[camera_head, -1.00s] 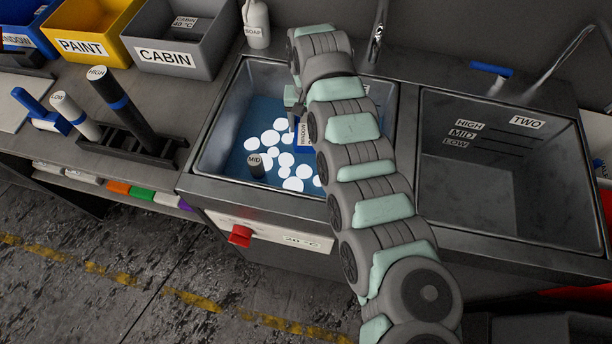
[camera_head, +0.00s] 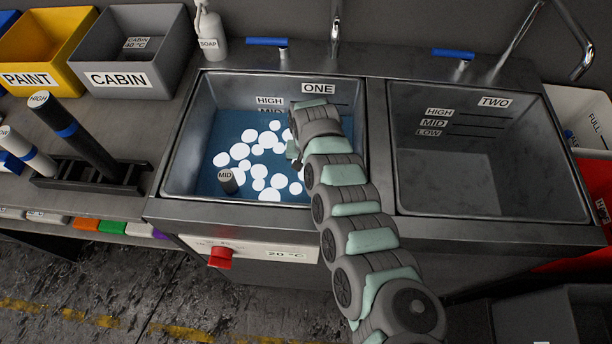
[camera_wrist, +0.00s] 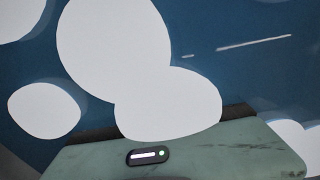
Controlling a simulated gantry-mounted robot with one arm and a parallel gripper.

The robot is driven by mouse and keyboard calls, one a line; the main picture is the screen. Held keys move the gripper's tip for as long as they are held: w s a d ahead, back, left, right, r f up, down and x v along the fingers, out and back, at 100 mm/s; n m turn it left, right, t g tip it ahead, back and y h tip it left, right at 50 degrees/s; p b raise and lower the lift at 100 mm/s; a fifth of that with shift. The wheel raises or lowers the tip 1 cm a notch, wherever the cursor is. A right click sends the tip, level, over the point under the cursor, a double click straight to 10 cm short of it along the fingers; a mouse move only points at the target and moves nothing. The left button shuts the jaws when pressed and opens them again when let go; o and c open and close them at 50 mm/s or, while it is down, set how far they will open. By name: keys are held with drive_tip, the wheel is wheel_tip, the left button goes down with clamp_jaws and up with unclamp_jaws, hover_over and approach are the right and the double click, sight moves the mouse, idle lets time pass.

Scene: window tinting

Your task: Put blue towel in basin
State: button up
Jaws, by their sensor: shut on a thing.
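Basin ONE (camera_head: 178,150) holds blue water with round white foam patches (camera_head: 240,151). My gripper (camera_head: 296,163) is down inside this basin, on its right side, low at the water. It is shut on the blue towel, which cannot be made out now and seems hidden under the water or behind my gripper. In the wrist view, the green body of my gripper (camera_wrist: 215,155) fills the bottom edge. Blue water and large foam patches (camera_wrist: 115,45) lie beyond it.
A grey MID standpipe (camera_head: 228,182) stands in basin ONE. Empty basin TWO (camera_head: 480,175) is to the right. Faucets (camera_head: 335,35) rise behind. A soap bottle (camera_head: 209,32), grey CABIN bin (camera_head: 130,80), yellow PAINT bin (camera_head: 45,78) and rack with standpipes (camera_head: 105,178) are left.

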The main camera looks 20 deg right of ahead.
drive_tip(key=shift+s+f+b, duration=0.1)
drive_tip(key=shift+f+b, duration=0.2)
drive_tip(key=shift+f, duration=0.9)
drive_tip(key=shift+f, duration=0.15)
drive_tip(key=o, duration=1.5)
wheel_tip(320, 180, up, 12)
drive_tip(key=p, duration=0.4)
drive_tip(key=shift+r, duration=0.2)
